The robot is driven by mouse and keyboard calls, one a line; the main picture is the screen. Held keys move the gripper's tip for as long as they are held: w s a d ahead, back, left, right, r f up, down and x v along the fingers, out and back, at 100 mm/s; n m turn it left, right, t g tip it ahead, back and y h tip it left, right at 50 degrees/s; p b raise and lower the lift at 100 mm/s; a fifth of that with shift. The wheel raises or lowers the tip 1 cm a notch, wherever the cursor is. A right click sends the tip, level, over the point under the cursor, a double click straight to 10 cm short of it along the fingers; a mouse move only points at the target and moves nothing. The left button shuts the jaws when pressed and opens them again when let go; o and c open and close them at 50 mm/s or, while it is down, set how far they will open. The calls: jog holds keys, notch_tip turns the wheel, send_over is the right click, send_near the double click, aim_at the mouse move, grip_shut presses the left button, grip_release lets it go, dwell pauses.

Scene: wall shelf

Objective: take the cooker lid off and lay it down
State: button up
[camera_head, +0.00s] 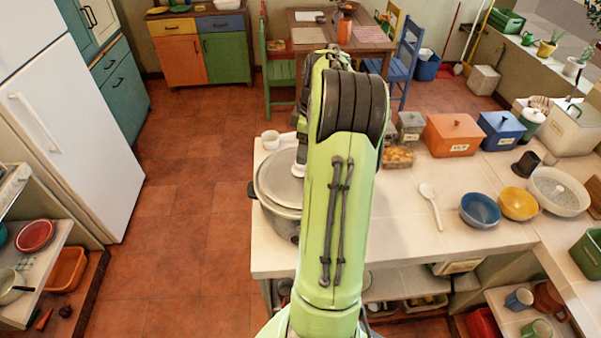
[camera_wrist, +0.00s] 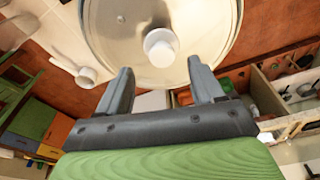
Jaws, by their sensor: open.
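The cooker (camera_head: 284,228) stands at the left end of the white tiled counter, with a dark side handle. Its round pale grey lid (camera_head: 274,182) sits on top, partly hidden by my green arm. In the wrist view, the lid (camera_wrist: 205,22) fills the upper middle, and its round white knob (camera_wrist: 161,47) stands up from it. My gripper (camera_wrist: 160,66) is open and empty. Its two dark fingers point toward the lid, with the knob between and slightly beyond the tips. I cannot tell whether they touch it. In the head view my arm hides the fingers.
A white mug (camera_head: 270,140) stands just behind the cooker. Right of my arm are a glass food container (camera_head: 398,157), an orange box (camera_head: 452,136), a white spoon (camera_head: 430,202) and a blue bowl (camera_head: 480,209). Bare counter (camera_head: 400,235) lies in front of the spoon.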

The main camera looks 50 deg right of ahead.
aim_at(301, 169)
jog(key=f, duration=0.4)
jog(key=shift+w+a, duration=0.2)
jog(key=shift+a, duration=0.15)
jog(key=shift+w+d+f, duration=0.1)
jog(key=shift+f, duration=0.05)
jog(key=c, duration=0.4)
grip_shut()
